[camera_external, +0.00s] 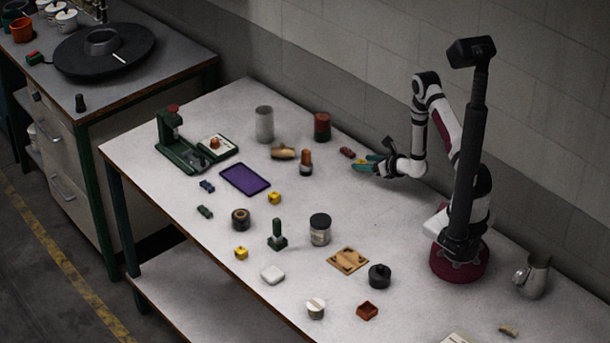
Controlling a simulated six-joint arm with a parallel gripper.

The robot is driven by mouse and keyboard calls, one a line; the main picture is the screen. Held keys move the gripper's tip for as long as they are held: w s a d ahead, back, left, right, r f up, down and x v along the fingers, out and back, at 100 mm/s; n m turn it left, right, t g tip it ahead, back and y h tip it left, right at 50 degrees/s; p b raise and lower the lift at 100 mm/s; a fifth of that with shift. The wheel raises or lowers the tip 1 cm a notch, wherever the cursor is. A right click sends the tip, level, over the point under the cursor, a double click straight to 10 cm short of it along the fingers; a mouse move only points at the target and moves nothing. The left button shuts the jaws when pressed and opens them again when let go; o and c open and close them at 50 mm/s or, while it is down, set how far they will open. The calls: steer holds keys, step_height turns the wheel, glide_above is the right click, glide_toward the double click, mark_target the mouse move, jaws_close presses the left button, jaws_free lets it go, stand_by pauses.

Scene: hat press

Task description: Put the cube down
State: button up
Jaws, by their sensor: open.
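My gripper (364,163), with teal fingers, is open and low over the table's back edge, reaching left from my arm. A small patch of yellow or light green shows at its fingertips; it is too small to tell whether this is a cube or part of the fingers. One yellow cube (274,198) sits on the table right of the purple pad. Another yellow cube (241,253) sits nearer the front edge. Both are apart from my gripper. I cannot tell which cube the task means.
A small dark red object (347,152) lies just left of my gripper. A red-and-dark jar (322,126) and a grey cylinder (264,124) stand behind. The purple pad (245,179) and green press (180,148) are at left. A glass jar (320,229) stands mid-table.

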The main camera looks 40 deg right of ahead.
steer(key=v, duration=0.6)
steer(key=shift+s+a+r, duration=0.1)
steer(key=shift+s+r, duration=0.15)
steer(key=s+a+r+n+g+y, duration=0.2)
steer(key=a+r+n+y, duration=0.9)
steer(key=a+r, duration=0.6)
steer(key=s+a+r+n+g+y, duration=0.3)
steer(key=s+a+n+g, duration=0.3)
steer(key=s+a+n, duration=0.15)
steer(key=s+n+g+h, duration=0.3)
steer(key=s+n+g, duration=0.2)
steer(key=s, duration=0.6)
steer(key=s+d+f+n+h, duration=0.2)
steer(key=s+d+n+h, duration=0.4)
steer(key=d+h, duration=0.3)
steer(key=s+d, duration=0.1)
steer(key=d, duration=0.1)
steer(key=shift+d+n, duration=0.35)
steer(key=shift+d, duration=0.05)
steer(key=shift+s, duration=0.1)
